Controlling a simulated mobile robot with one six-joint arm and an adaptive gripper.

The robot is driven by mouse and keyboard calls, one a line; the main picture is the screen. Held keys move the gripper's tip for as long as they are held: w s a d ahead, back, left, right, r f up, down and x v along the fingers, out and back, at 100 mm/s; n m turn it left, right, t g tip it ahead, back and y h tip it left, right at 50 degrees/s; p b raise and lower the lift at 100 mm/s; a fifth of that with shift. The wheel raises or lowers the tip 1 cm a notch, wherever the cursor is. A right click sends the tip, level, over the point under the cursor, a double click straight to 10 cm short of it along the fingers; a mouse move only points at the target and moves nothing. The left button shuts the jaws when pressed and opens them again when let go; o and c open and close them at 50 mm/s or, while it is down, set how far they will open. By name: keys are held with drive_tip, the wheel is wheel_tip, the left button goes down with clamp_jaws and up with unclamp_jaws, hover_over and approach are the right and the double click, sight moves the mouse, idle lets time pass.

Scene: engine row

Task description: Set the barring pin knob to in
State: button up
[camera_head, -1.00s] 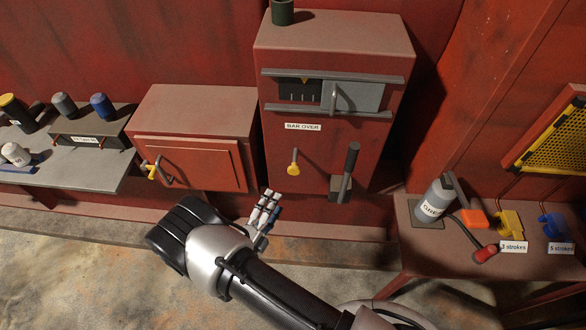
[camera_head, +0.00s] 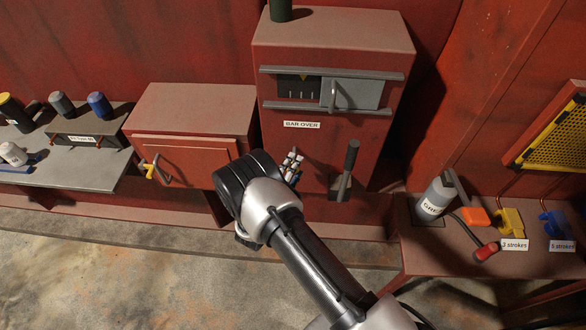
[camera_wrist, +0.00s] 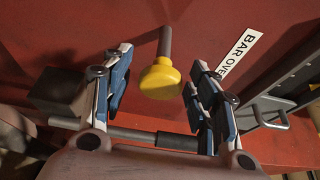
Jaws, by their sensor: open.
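The barring pin knob (camera_wrist: 160,78) is a yellow round knob on a grey stem that stands out from the red BAR OVER cabinet (camera_head: 315,150). In the wrist view it lies between the two fingers of my open gripper (camera_wrist: 160,95), near their tips, with a gap on each side. In the head view my gripper (camera_head: 292,163) is in front of the cabinet's face and hides the knob. The BAR OVER label (camera_head: 301,125) is just above the gripper, and it also shows in the wrist view (camera_wrist: 240,53).
A lever with a dark grip (camera_head: 347,170) stands close right of my gripper. A slotted window with a sliding cover (camera_head: 358,95) is above. A smaller red box (camera_head: 190,110) is at left. A bench at right (camera_head: 450,245) holds a grey canister (camera_head: 434,198) and coloured blocks.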

drive_tip(key=shift+c, duration=0.4)
clamp_jaws()
idle(0.4)
